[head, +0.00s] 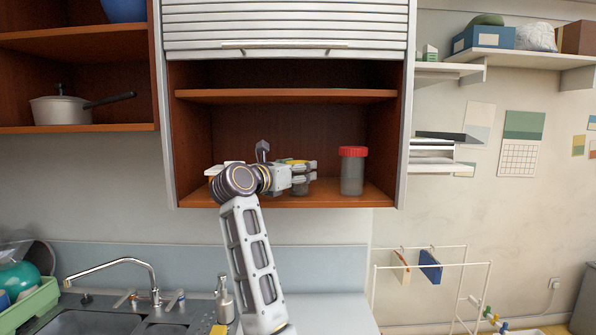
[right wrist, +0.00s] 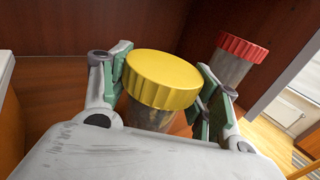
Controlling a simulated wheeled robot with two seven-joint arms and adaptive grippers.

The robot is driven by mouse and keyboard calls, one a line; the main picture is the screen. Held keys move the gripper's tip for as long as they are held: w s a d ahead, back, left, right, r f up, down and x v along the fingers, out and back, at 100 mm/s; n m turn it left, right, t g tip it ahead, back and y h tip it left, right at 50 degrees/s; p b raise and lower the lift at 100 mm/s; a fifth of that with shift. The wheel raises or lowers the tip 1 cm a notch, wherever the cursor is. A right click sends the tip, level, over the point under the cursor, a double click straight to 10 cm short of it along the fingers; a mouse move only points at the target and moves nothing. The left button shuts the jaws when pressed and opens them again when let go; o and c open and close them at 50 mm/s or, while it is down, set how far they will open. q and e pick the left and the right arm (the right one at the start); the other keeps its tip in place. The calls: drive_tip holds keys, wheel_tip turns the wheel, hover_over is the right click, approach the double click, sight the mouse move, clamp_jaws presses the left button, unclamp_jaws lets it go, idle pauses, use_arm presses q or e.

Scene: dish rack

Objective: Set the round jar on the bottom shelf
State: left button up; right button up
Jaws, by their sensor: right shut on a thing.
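A round jar with a ribbed yellow lid (right wrist: 162,78) is between the two fingers of my right gripper (right wrist: 160,95), which is shut on it. In the head view the right gripper (head: 302,172) reaches into the open cabinet, just over the bottom shelf (head: 330,200). The jar's clear lower body (head: 301,189) shows under the fingers, upright and close to the shelf board. I cannot tell whether its base touches the board. The fingers hide much of the jar. My left gripper is in neither view.
A jar with a red lid (head: 352,170) stands on the bottom shelf, right of my gripper; it also shows in the right wrist view (right wrist: 237,58). A pale object (head: 213,171) is partly hidden behind my wrist. The upper shelf (head: 285,96) is above; the roller shutter (head: 285,28) is raised.

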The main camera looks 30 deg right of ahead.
drive_tip(key=shift+f, duration=0.25)
idle(0.3)
drive_tip(key=o, duration=1.3)
drive_tip(key=shift+r, duration=5)
clamp_jaws()
drive_tip(key=shift+f, duration=0.1)
